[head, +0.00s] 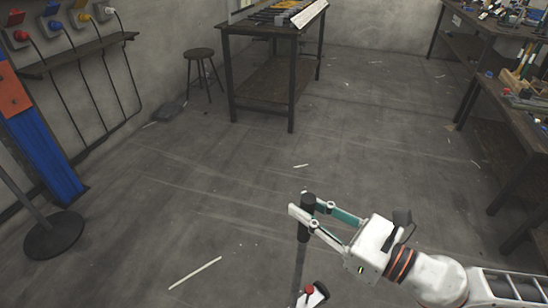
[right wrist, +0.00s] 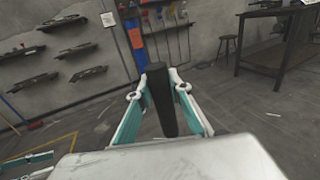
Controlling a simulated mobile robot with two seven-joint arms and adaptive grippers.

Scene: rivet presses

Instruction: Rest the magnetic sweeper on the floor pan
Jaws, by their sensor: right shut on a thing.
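My right gripper (head: 306,214) is shut on a dark upright handle, which I take to be the magnetic sweeper (head: 301,255). In the right wrist view the black handle (right wrist: 160,100) stands between the two teal-and-white fingers. A white part with a red knob (head: 309,290) shows low by the handle at the bottom edge; whether it belongs to the sweeper is unclear. The sweeper's lower end is out of frame. I cannot clearly make out the floor pan. A teal-and-white piece at the lower left of the right wrist view looks like my left gripper (right wrist: 25,163), its jaws unclear.
A round black base with a pole (head: 54,236) stands at the left by a blue panel (head: 45,160). A stool (head: 200,70) and a table (head: 268,85) stand at the back. A loaded workbench (head: 510,105) runs along the right. The middle floor is mostly clear, with small scraps.

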